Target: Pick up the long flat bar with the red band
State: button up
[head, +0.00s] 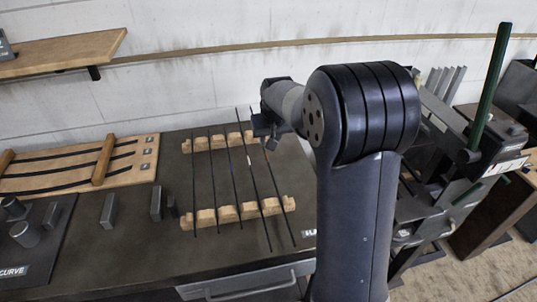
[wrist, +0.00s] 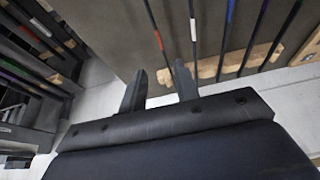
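Several long thin dark bars lie across two wooden notched rests. In the wrist view, the leftmost bar has a red band (wrist: 158,40); it appears to be the rightmost bar in the head view (head: 281,205). Its far end runs towards my gripper's right finger. I cannot tell which bars are flat. My gripper (wrist: 160,86) is open and empty, with two dark fingers apart. In the head view my gripper (head: 268,138) is over the upper end of the rightmost bar.
Neighbouring bars carry a white band (wrist: 193,30) and a blue band (wrist: 230,12). The front wooden rest (head: 228,214) and back rest (head: 207,143) stand on a dark bench. A wooden board (head: 75,165) and small metal blocks (head: 108,211) are left. A wall stands behind.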

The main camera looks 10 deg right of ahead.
send_over(267, 159)
jog(key=s, duration=0.2)
notch_tip(267, 159, down, 4)
jog(key=shift+w+d+f, duration=0.1)
jog(key=shift+s+p+x, duration=0.15)
jog(key=shift+p+x, duration=0.3)
jog(key=shift+x, duration=0.85)
jog(key=shift+s+p+x, duration=0.15)
jog(key=shift+p+x, duration=0.3)
jog(key=shift+x, duration=0.85)
jog(key=shift+f, duration=0.15)
jog(key=shift+f+b, duration=0.25)
jog(key=shift+b, duration=0.1)
grip_shut()
